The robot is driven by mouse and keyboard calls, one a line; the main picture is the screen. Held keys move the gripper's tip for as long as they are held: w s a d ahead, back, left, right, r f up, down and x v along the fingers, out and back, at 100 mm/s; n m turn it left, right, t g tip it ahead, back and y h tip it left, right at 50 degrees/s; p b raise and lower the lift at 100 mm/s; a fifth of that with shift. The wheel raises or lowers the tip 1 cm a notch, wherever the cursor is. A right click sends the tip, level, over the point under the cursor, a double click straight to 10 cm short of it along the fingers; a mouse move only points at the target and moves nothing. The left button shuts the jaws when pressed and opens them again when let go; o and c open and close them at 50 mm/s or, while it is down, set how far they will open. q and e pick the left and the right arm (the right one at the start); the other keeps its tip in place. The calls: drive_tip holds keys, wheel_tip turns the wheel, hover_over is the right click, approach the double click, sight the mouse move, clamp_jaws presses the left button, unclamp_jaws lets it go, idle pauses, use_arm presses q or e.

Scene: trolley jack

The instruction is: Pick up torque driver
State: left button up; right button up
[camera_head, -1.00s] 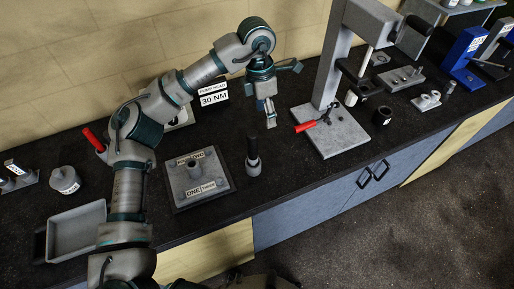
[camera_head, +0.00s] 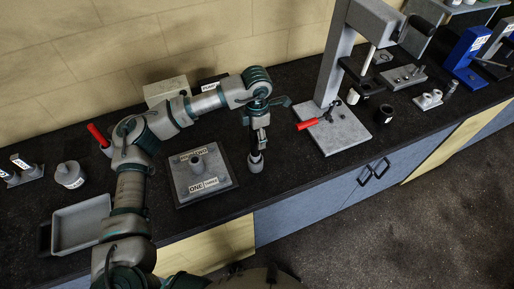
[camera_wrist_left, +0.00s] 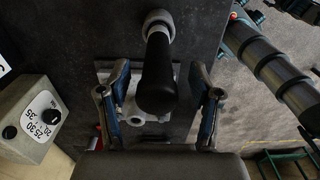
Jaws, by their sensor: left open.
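The torque driver is upright on the dark bench; in the head view its grey lower end (camera_head: 256,163) shows while my left gripper hides most of its handle. In the left wrist view its black handle (camera_wrist_left: 157,80) points toward the camera, with a grey collar beyond it. My left gripper (camera_head: 258,142) is over the driver, pointing down. Its two fingers are open in the left wrist view (camera_wrist_left: 159,100), one on either side of the handle, with gaps showing. My right gripper is not in view.
A grey square plate with a central post (camera_head: 220,186) lies just left of the driver. A press stand (camera_head: 340,130) with a red-handled tool on its base is to the right. A grey tray (camera_head: 80,225) sits at the left. The bench's front edge is close.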

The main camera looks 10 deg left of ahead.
sight(255, 150)
use_arm(q)
wheel_tip(255, 150, down, 2)
drive_tip(key=shift+a+f, duration=0.1)
drive_tip(key=shift+f, duration=0.1)
drive_tip(key=shift+a+f, duration=0.3)
drive_tip(key=shift+a, duration=0.1)
drive_tip(key=c, duration=0.7)
drive_tip(key=shift+d, duration=0.2)
clamp_jaws()
drive_tip(key=shift+r, duration=0.1)
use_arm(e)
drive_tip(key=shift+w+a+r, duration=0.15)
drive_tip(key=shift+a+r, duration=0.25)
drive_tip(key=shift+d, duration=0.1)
